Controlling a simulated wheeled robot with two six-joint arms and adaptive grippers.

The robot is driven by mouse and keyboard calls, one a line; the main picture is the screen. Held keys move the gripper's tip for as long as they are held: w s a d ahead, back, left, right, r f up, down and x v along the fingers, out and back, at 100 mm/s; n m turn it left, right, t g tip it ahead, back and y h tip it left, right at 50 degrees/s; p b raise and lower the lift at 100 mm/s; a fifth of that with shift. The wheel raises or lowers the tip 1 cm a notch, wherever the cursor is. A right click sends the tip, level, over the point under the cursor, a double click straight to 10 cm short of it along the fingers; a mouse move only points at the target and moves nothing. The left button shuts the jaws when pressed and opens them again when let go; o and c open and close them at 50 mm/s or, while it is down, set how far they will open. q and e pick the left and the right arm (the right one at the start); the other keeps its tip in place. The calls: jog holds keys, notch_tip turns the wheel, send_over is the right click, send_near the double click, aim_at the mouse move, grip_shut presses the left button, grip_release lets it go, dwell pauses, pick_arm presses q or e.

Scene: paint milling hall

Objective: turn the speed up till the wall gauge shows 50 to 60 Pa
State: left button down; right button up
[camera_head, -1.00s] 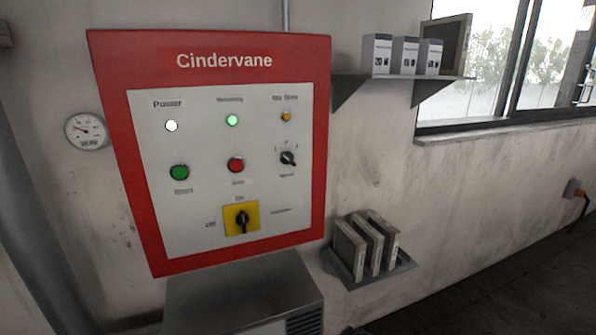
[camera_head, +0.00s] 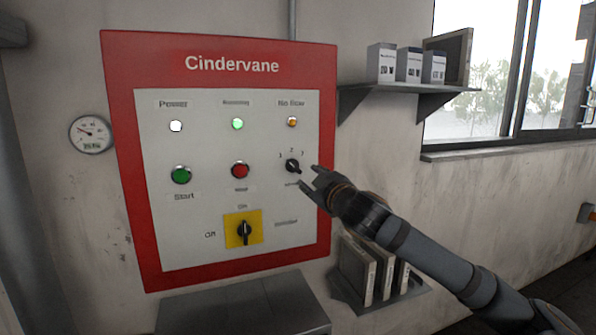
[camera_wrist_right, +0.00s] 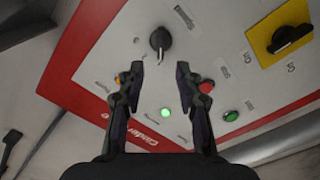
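The black speed knob (camera_head: 292,166) sits at the right of the white panel face, with marks 1, 2 and 3 around it. It also shows in the right wrist view (camera_wrist_right: 160,40), just beyond the fingertips. My right gripper (camera_head: 310,184) is open and empty, just right of and below the knob in the head view, with a gap to it. In the wrist view its two fingers (camera_wrist_right: 160,68) stand apart. The round wall gauge (camera_head: 91,134) hangs left of the panel; its needle points to the upper left, and its numbers are too small to read. My left gripper is not in view.
The red-framed Cindervane panel (camera_head: 215,274) also carries a green Start button (camera_head: 181,175), a red button (camera_head: 240,170) and a yellow-backed main switch (camera_head: 244,231). White, green and amber lamps appear lit. A shelf (camera_head: 405,90) and a rack of panels (camera_head: 366,270) are at right.

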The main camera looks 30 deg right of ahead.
aim_at(296, 168)
jog(key=p+x, duration=0.5)
jog(key=x, duration=0.3)
jog(key=shift+w+r+p, duration=0.15)
jog(key=shift+w+p, duration=0.05)
jog(key=shift+p, duration=0.2)
jog(key=shift+w+d, duration=0.1)
jog(key=shift+w, duration=0.6)
jog(key=shift+f, duration=0.2)
grip_shut()
